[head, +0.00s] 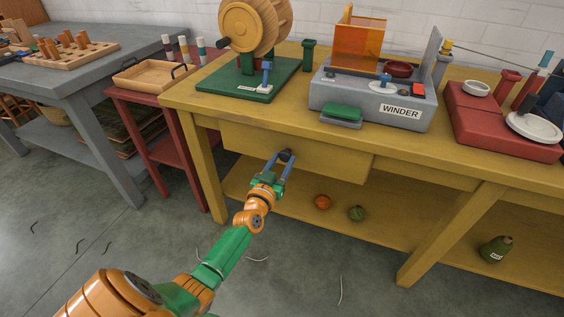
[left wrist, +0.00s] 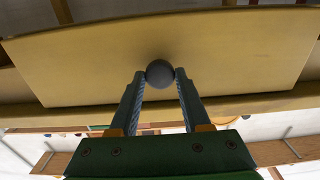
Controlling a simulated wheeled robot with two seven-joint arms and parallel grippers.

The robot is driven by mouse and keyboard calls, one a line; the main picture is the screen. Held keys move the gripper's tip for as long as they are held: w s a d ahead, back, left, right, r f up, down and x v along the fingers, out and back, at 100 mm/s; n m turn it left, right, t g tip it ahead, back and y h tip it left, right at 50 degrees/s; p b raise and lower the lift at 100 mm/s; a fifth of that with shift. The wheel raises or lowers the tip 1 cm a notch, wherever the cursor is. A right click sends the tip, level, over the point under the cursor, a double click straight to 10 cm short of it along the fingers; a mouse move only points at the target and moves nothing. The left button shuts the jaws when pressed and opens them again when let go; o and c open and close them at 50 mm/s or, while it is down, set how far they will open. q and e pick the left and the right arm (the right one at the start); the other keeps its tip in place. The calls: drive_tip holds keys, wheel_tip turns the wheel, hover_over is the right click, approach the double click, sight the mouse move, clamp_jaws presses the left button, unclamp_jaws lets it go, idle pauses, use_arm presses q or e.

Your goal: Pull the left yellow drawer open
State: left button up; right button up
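The left yellow drawer (head: 325,163) is under the yellow table's top. Its front seems to stand out a little from the panel to its right. Its dark round knob (head: 285,155) is near the middle of the front. My left gripper (head: 280,160) reaches up to the knob from the front. In the left wrist view, the knob (left wrist: 160,73) sits between the two fingertips (left wrist: 160,78), which appear to touch it on both sides. The drawer front (left wrist: 230,55) fills the view behind it. The drawer's inside is hidden. My right gripper is not in view.
The yellow table (head: 185,92) carries a wooden wheel device (head: 250,30), a grey winder (head: 375,105) and a red base (head: 500,125). A red stand (head: 160,130) is at left. The floor in front is mostly clear.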

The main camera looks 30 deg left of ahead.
use_arm(q)
clamp_jaws()
idle(1.0)
